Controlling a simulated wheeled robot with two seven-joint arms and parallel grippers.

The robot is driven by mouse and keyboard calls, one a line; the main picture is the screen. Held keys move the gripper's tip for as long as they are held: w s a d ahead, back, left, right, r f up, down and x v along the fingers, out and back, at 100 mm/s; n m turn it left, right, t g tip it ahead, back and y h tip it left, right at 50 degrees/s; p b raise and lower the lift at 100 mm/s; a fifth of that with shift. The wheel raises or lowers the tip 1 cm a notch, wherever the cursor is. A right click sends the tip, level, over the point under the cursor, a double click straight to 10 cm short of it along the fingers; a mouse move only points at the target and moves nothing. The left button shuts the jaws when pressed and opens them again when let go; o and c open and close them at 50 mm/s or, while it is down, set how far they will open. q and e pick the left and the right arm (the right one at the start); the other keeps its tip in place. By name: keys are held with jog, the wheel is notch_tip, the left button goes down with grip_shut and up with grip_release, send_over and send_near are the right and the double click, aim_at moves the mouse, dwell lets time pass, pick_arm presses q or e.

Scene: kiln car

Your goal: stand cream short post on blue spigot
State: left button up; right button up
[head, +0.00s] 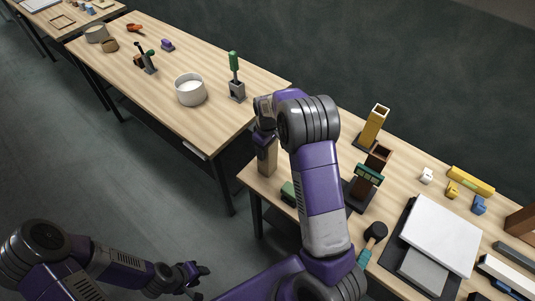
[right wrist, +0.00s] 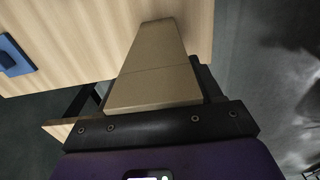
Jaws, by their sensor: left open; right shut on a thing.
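My right gripper (head: 265,142) is shut on a cream-tan short post (head: 267,163), which hangs upright at the near left corner of the right table. In the right wrist view the post (right wrist: 155,65) extends away from the jaws (right wrist: 160,125), with a seam across it. A small blue piece (head: 478,204), possibly the blue spigot, is at the right of that table. A blue piece on a flat plate (right wrist: 15,57) shows in the right wrist view; I cannot tell whether it is the same. My left gripper (head: 192,273) is open and empty over the floor.
A yellow post (head: 374,126) and a brown post (head: 378,158) stand on the right table (head: 330,130). White (head: 426,175) and yellow (head: 452,189) small pieces lie near the blue one. A white slab (head: 440,235) is in front. My right arm hides part of the table.

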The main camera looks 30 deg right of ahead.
jog(key=shift+r+p, duration=0.5)
jog(key=shift+p, duration=0.05)
dwell(0.8)
jog(key=shift+r, duration=0.15)
jog(key=shift+r+p, duration=1.25)
jog(key=shift+r, duration=0.35)
